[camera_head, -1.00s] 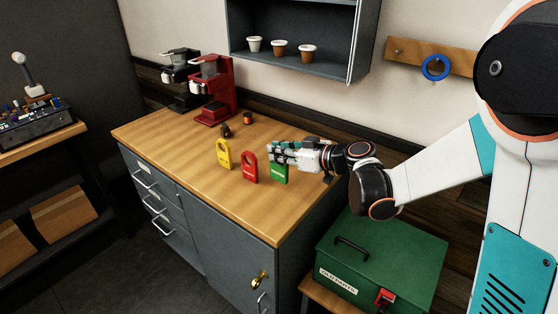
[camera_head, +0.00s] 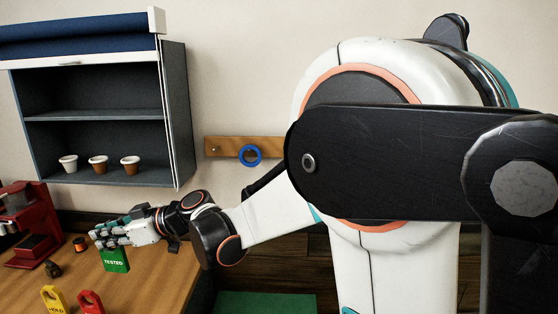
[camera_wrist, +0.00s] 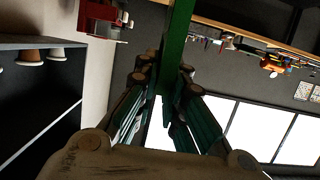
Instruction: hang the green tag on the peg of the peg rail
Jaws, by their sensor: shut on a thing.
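The green tag (camera_head: 115,260), marked TESTED, hangs from my gripper (camera_head: 108,234), which is shut on its upper part. It is above the wooden counter at the lower left of the head view. In the wrist view the green tag (camera_wrist: 178,42) shows edge-on as a green strip between the fingers (camera_wrist: 167,85). The wooden peg rail (camera_head: 226,146) is on the wall, to the right of and higher than my gripper in the head view. A small bare peg (camera_head: 214,150) shows near its left end. A blue ring (camera_head: 250,155) hangs farther right on it.
A yellow tag (camera_head: 54,299) and a red tag (camera_head: 90,302) stand on the counter (camera_head: 150,285). A grey wall cabinet (camera_head: 178,115) with several cups is left of the rail. A red brewer (camera_head: 30,225) stands far left. My arm covers the rail's right part.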

